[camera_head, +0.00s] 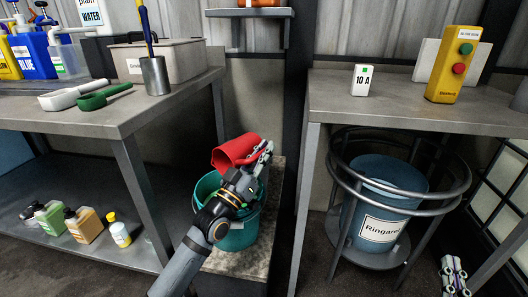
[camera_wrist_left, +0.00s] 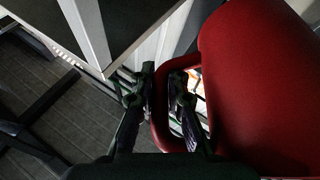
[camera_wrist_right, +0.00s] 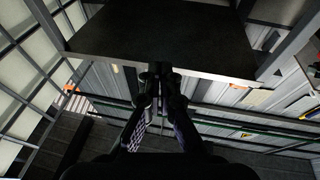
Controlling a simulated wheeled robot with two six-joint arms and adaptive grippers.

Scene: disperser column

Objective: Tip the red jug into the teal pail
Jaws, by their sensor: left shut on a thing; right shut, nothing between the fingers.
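The red jug (camera_head: 235,150) is tipped well over onto its side above the teal pail (camera_head: 240,238), apparently with its mouth toward the left. My left gripper (camera_head: 263,154) is shut on the jug's handle. In the left wrist view the handle passes between the fingers (camera_wrist_left: 161,98), and the red body (camera_wrist_left: 262,85) fills the right side. The pail stands upright below, partly hidden by my left arm; its inside is mostly hidden. I cannot see anything pouring. My right gripper (camera_head: 453,272) is shut and empty at the lower right, also seen in the right wrist view (camera_wrist_right: 160,72).
The pail stands on a low stone-like block (camera_head: 232,262) between the left bench (camera_head: 115,118) and the right bench (camera_head: 400,108). A blue Ringarel drum (camera_head: 378,205) stands in a ring frame under the right bench. A small shelf (camera_head: 250,13) hangs above.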

